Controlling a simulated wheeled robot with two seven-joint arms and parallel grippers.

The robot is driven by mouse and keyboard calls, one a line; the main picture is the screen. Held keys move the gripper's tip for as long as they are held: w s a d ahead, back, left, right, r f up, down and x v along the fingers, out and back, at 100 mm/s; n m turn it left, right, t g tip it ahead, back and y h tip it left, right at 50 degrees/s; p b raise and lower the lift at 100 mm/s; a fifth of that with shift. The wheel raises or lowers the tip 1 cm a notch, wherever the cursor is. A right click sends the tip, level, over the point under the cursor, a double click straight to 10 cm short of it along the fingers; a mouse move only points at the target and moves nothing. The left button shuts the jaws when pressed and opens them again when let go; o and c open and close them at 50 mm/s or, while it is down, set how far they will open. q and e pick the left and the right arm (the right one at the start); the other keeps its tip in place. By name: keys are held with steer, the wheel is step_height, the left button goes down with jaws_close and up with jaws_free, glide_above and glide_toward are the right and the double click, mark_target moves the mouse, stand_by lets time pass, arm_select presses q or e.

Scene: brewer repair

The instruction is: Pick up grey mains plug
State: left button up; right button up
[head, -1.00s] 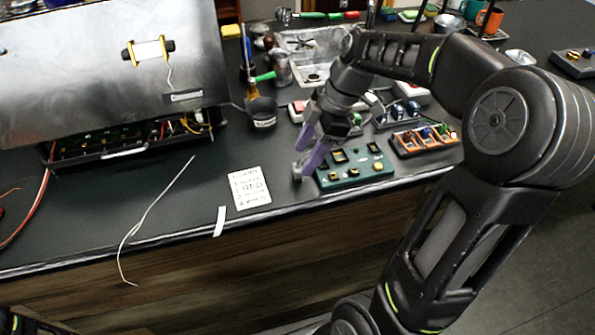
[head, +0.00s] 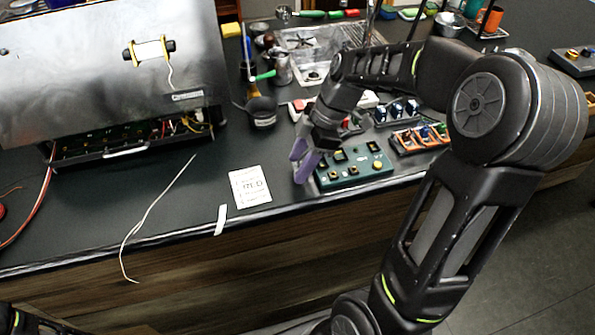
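I cannot make out a grey mains plug in the head view. A thin pale cord (head: 150,212) lies across the dark counter and hangs over its front edge, with no plug visible on it. My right gripper (head: 297,167) has purple fingers, spread apart with nothing visible between them. It is at the left edge of a green button box (head: 362,167), and its wrist and arm hide part of the counter behind. My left gripper is out of view.
The opened brewer (head: 125,148) stands at the left. A printed card (head: 250,187) and a white strip (head: 221,220) lie near the counter's front edge. An orange-framed rack (head: 405,146) and a black cup (head: 261,113) are nearby. The counter left of the card is mostly clear.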

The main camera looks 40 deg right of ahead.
jaws_close()
stand_by(0.5)
step_height(320, 180, up, 10)
steer(key=b, duration=0.1)
stand_by(0.4)
steer(key=shift+r, duration=0.1)
stand_by(0.5)
